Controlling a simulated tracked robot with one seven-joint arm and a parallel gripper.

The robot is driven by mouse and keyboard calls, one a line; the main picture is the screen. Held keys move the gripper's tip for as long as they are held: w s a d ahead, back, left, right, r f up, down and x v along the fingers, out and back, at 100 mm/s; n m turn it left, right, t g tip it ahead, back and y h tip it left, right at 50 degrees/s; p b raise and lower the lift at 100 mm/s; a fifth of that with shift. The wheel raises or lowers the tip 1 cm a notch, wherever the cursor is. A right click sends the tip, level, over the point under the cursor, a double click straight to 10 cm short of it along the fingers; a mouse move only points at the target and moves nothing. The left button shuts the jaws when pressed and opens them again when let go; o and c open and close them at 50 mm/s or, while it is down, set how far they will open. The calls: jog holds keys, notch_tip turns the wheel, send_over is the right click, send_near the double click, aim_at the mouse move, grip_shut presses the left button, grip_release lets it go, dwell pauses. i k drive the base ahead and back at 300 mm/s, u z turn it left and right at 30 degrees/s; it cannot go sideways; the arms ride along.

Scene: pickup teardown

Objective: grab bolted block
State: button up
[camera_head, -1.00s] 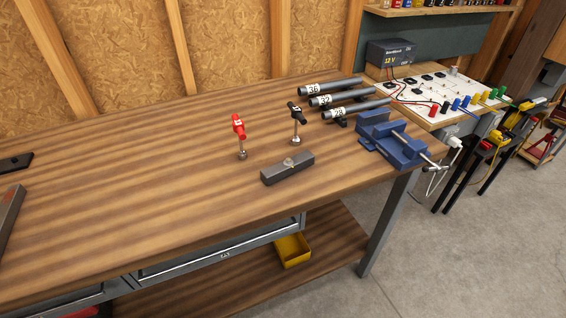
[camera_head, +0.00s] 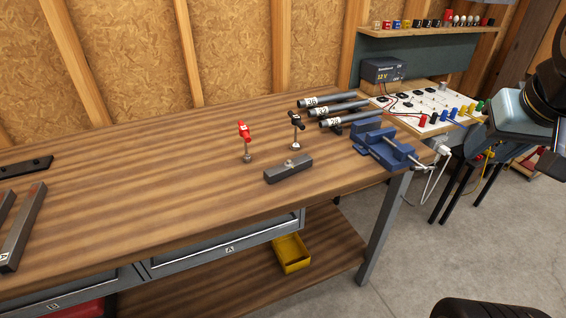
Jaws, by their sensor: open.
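The bolted block (camera_head: 280,174) is a dark grey rectangular bar lying on the wooden workbench (camera_head: 190,195), right of the middle. A small round bolt head (camera_head: 290,163) shows on its top. The block stands clear of the things around it. Part of my arm shows at the right edge, well to the right of the block and past the bench end. My gripper and its fingertips are not in view.
A red-handled tool (camera_head: 245,131) and a black-handled tool (camera_head: 295,121) stand upright behind the block. Several numbered grey tubes (camera_head: 340,108) lie farther back. A blue vise (camera_head: 385,148) sits at the right end. The bench left of the block is mostly clear.

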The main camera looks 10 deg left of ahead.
aim_at(274, 175)
jog(key=z, duration=0.15)
jog(key=i, duration=0.4)
jog(key=u, duration=0.6)
jog(key=k, duration=0.5)
jog(key=u, duration=0.3)
jog(key=i, duration=0.45)
jog(key=z, duration=0.1)
